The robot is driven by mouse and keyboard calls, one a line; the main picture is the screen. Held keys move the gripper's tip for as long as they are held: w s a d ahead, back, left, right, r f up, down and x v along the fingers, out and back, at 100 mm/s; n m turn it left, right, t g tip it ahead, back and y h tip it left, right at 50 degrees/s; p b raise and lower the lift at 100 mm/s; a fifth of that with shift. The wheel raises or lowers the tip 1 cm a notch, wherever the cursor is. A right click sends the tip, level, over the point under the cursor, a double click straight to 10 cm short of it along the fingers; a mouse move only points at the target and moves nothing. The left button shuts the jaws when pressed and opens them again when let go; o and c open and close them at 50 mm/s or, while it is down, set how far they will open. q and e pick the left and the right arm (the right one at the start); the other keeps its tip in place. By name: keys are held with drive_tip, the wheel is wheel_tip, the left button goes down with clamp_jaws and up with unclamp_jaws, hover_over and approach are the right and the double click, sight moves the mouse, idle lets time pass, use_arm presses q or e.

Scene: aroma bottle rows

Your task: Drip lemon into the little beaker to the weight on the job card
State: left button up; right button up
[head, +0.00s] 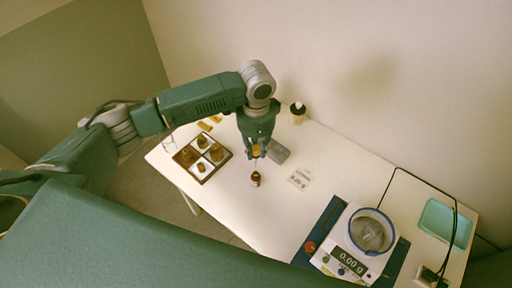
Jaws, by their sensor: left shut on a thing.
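My left gripper (257,153) points down over the table, shut on a small amber-yellow thing, perhaps a dropper top. A thin pale tip seems to hang below it. A small brown bottle (255,180) stands upright just below; I cannot tell whether the tip touches it. The white scale (346,270) at the right reads 0.00 g. A blue-rimmed round ring (372,230) sits on it around the pan; I cannot make out a beaker inside. My right gripper is not in view.
A brown compartment tray (183,157) holding several small bottles is at the left. A grey block (279,151) lies beside the gripper. A dark-topped jar (297,113) stands at the back edge. A teal tray (446,223) and black cables are at the right.

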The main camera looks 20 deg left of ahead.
sight(256, 165)
use_arm(q)
drive_tip(key=shift+r+p, duration=0.15)
drive_tip(key=shift+p, duration=0.25)
drive_tip(key=shift+f, duration=0.25)
drive_tip(key=shift+f+b, duration=0.5)
drive_tip(key=shift+f, duration=1.3)
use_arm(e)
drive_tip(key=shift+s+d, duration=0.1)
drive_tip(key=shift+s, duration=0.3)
use_arm(q)
drive_tip(key=shift+o, duration=0.2)
clamp_jaws()
drive_tip(key=shift+f+b, duration=0.4)
drive_tip(key=shift+f, duration=0.45)
drive_tip(key=shift+f+b, duration=1.45)
drive_tip(key=shift+f, duration=1.65)
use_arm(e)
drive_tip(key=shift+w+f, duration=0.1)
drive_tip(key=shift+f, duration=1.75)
